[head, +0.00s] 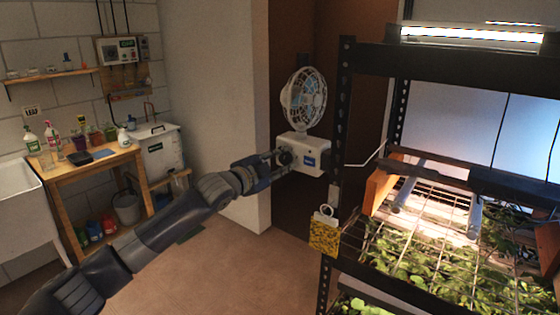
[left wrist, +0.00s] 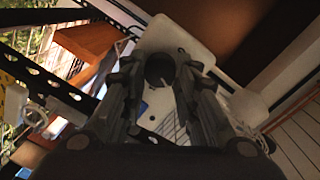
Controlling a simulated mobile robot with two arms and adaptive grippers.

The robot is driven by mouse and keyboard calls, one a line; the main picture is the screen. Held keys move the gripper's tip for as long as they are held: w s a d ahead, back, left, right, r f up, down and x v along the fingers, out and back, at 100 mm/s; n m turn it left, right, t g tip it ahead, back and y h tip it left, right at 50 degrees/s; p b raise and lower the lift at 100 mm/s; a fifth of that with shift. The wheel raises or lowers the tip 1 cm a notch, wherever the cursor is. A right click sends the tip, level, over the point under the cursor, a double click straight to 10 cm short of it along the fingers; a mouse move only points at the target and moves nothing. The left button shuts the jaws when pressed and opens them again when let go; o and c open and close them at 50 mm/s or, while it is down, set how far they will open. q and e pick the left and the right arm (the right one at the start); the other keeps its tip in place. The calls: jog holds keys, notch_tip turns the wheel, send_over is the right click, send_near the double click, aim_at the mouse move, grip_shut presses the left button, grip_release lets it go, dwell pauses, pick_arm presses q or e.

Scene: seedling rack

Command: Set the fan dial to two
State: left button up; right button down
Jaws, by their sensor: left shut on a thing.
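The white fan (head: 303,100) stands on a pale control box (head: 315,158) beside the seedling rack. The box front also shows in the left wrist view (left wrist: 178,38). The dark round fan dial (left wrist: 160,68) is on the box front, between my fingers. My left gripper (head: 279,158) reaches the box from the left and is shut on the dial; its two fingers (left wrist: 160,82) flank the dial in the left wrist view. A small pale mark shows at the dial's lower edge, but I cannot read any numbers or the setting. My right gripper is in neither view.
The black seedling rack (head: 345,120) with green seedlings (head: 420,262) stands close on the right. A yellow card (head: 324,236) hangs on its post. A wooden bench (head: 85,160) with bottles is at the left. The floor (head: 240,275) between is clear.

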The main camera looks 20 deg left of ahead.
pick_arm(q)
jog(key=o, duration=1.1)
jog(key=shift+c, duration=0.2)
jog(key=f+v, duration=0.1)
jog(key=v, duration=1.1)
jog(key=shift+r, duration=0.45)
jog(key=shift+f, duration=0.1)
